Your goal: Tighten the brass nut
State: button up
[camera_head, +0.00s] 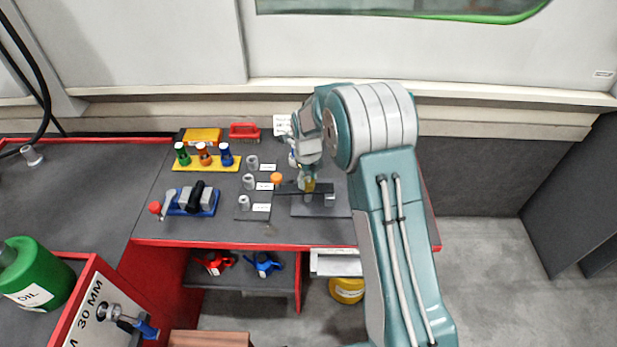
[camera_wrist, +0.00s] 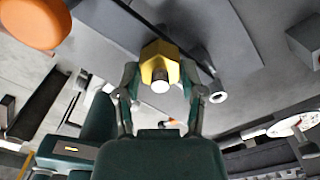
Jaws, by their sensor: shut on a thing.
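The brass nut (camera_wrist: 159,62) is a yellow hexagonal piece with a pale round end at its centre, seen in the wrist view. My gripper (camera_wrist: 162,80) has one finger on each side of it and is shut on it. In the head view the nut (camera_head: 310,185) is a small yellow patch below my wrist, beside a dark bar (camera_head: 288,189) and above a grey plate (camera_head: 320,209) on the bench. My arm partly covers this spot, and the thread behind the nut is hidden.
An orange knob (camera_head: 276,178) stands close left of the nut and shows large in the wrist view (camera_wrist: 35,20). Several grey sockets (camera_head: 248,182) and a yellow rack (camera_head: 207,163) of coloured tools stand further left.

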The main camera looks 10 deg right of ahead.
jog(key=o, duration=0.8)
jog(key=shift+m, duration=0.6)
jog(key=shift+c, duration=0.2)
jog(key=o, duration=0.4)
jog(key=shift+c, duration=0.2)
jog(key=shift+r, duration=3.5)
